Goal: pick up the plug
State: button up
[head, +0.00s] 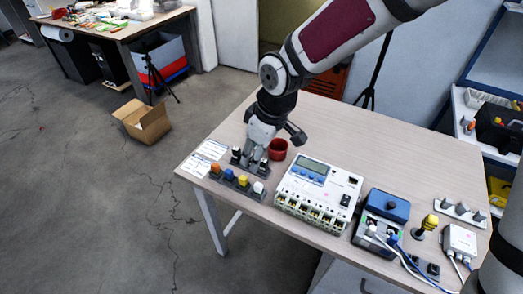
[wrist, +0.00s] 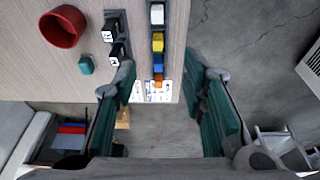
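Several coloured plug-like pieces stand in a row on a dark strip (head: 236,187) near the table's front left edge. They are orange (head: 215,169), blue (head: 229,174), yellow (head: 243,180) and white (head: 258,187); I cannot tell which piece is the plug. In the wrist view the white (wrist: 157,14), yellow (wrist: 158,42) and blue (wrist: 158,63) ones show ahead of the fingers. Black pieces with white labels (wrist: 110,30) stand on a second strip, one partly beside the left finger. My gripper (wrist: 162,85) is open, with nothing visible between its teal pads. In the head view it is low over the black pieces (head: 255,155).
A red cup (head: 277,149) stands just behind my gripper, with a small teal piece (wrist: 86,65) near it. A white meter box (head: 318,194) is to the right, then a blue-topped device (head: 383,212) with cables. White cards (head: 204,157) lie at the table's left edge.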

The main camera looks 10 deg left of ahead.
send_over(244, 178)
jog(key=d, duration=0.2)
jog(key=f, duration=0.5)
jog(key=f+b, duration=0.1)
jog(key=f, duration=0.2)
jog(key=shift+s+a+f, duration=0.15)
jog(key=shift+s+f, duration=0.1)
jog(key=shift+s, duration=0.1)
jog(key=shift+x, duration=2.75)
jog(key=shift+a, duration=0.15)
grip_shut()
